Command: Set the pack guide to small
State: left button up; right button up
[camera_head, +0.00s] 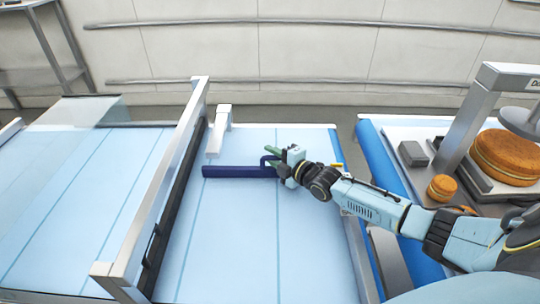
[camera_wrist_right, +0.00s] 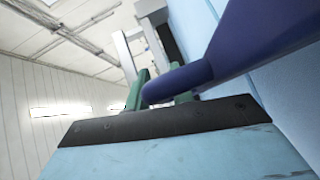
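The pack guide (camera_head: 235,171) is a dark blue bar with a small loop handle at its right end. It lies across the pale blue belt in the middle of the head view. My right gripper (camera_head: 272,156) is at that handle, its green fingers spread apart around it. In the right wrist view the blue handle (camera_wrist_right: 180,78) crosses between the green fingers (camera_wrist_right: 160,92). Whether both fingers press on it is hidden. No size marks can be read. My left gripper is out of view.
A white post (camera_head: 219,130) stands behind the guide. A metal frame (camera_head: 160,200) with a black strip crosses the belt on the left. On the right are a scale stand (camera_head: 476,110), a large orange-brown round (camera_head: 507,157), a small round (camera_head: 443,187) and grey blocks (camera_head: 412,153).

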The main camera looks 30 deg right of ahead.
jog(key=shift+s, duration=0.1)
jog(key=shift+c, duration=0.5)
grip_shut()
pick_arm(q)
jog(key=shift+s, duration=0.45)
pick_arm(e)
jog(key=shift+r, duration=0.1)
